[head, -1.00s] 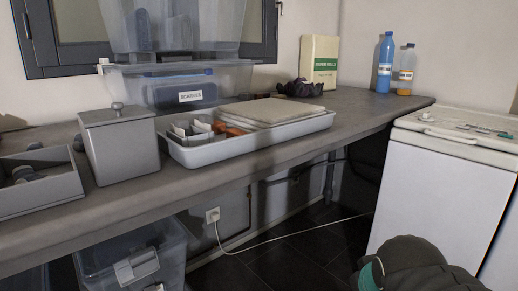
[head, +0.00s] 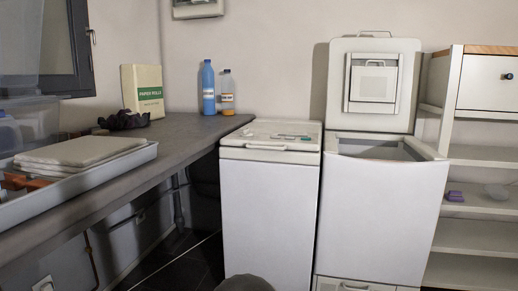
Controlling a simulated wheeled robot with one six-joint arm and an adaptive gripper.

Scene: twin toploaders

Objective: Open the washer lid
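Two white top-loading machines stand side by side past the counter's end. The left machine (head: 268,205) has its lid (head: 270,136) shut, with a pale handle strip along the front edge. Some small flat items (head: 290,137) lie on that lid. The right machine (head: 378,220) has its lid (head: 376,85) raised upright against the wall, and its top is open. A square grey panel with a handle shape sits on the raised lid's inner face. I cannot tell from labels which machine is the washer. My gripper is not in view; a dark rounded part of my arm shows at the bottom edge.
A shelf unit (head: 485,155) stands right of the machines. A cable crosses the dark floor.

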